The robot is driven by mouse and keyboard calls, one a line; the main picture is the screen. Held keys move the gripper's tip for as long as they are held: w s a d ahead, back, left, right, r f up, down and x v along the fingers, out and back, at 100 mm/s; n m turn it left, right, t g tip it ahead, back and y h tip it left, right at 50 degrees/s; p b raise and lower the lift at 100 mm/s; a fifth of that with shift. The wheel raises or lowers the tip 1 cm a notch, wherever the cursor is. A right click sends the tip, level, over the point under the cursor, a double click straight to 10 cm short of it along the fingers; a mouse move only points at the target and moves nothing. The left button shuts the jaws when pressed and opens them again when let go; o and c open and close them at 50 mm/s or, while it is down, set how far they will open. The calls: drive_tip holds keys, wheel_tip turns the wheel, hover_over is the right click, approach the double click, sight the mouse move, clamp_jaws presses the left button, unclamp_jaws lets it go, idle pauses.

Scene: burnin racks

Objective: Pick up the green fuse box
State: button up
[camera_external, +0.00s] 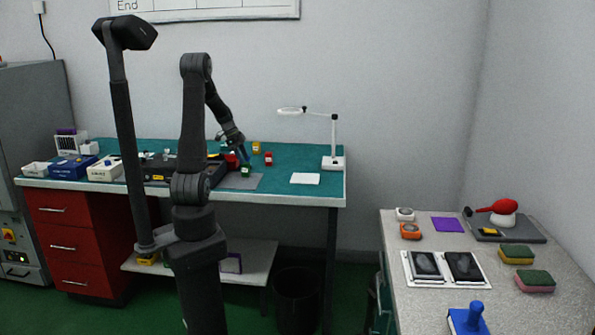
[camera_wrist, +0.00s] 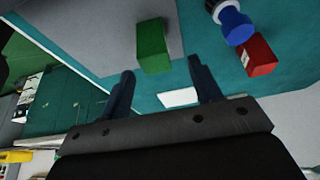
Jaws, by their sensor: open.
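The green fuse box (camera_external: 246,171) is a small green block on the grey mat (camera_external: 240,184) on the teal workbench. In the wrist view the green box (camera_wrist: 152,46) lies beyond my fingertips, a little left of the middle between them. My gripper (camera_external: 242,153) is above the bench close to the green box, and in the wrist view it (camera_wrist: 160,80) shows two separated fingers with nothing between them. The green box is apart from both fingers.
The wrist view shows the red block (camera_wrist: 257,55) beside a blue-topped item (camera_wrist: 235,24). A magnifier lamp (camera_external: 333,145) and white paper (camera_external: 305,178) are to the right.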

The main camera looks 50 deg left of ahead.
sight(247, 166)
drive_tip(key=x, duration=0.5)
drive_tip(key=shift+s+d+f, duration=0.15)
drive_tip(key=shift+d+f, duration=0.05)
drive_tip(key=shift+f, duration=0.15)
drive_tip(key=c, duration=1.1)
